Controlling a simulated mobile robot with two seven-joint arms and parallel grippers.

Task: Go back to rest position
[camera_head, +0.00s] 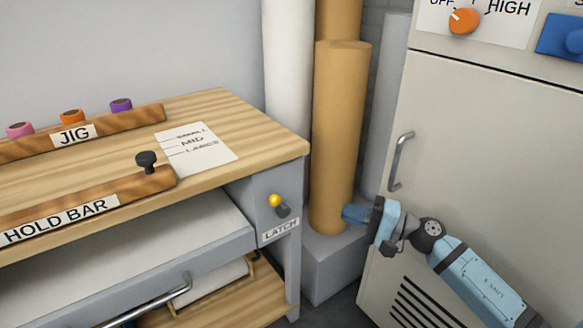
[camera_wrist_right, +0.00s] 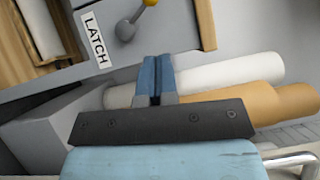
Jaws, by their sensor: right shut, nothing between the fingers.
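My right gripper (camera_head: 352,214) is in front of the lower part of the tan column, left of the pale cabinet. It is shut and empty. In the right wrist view its blue fingers (camera_wrist_right: 155,78) are together, below the latch and apart from it. The latch (camera_head: 278,205) is a grey lever with a yellow knob on the bench's side panel; it also shows in the right wrist view (camera_wrist_right: 128,28). My left gripper is not in view.
The wooden bench (camera_head: 240,115) carries the jig (camera_head: 130,118), the hold bar (camera_head: 110,205) and a paper size card (camera_head: 197,150). A tan column (camera_head: 338,130) stands behind the gripper. The cabinet (camera_head: 480,150) with a metal handle (camera_head: 400,160) is close on the right.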

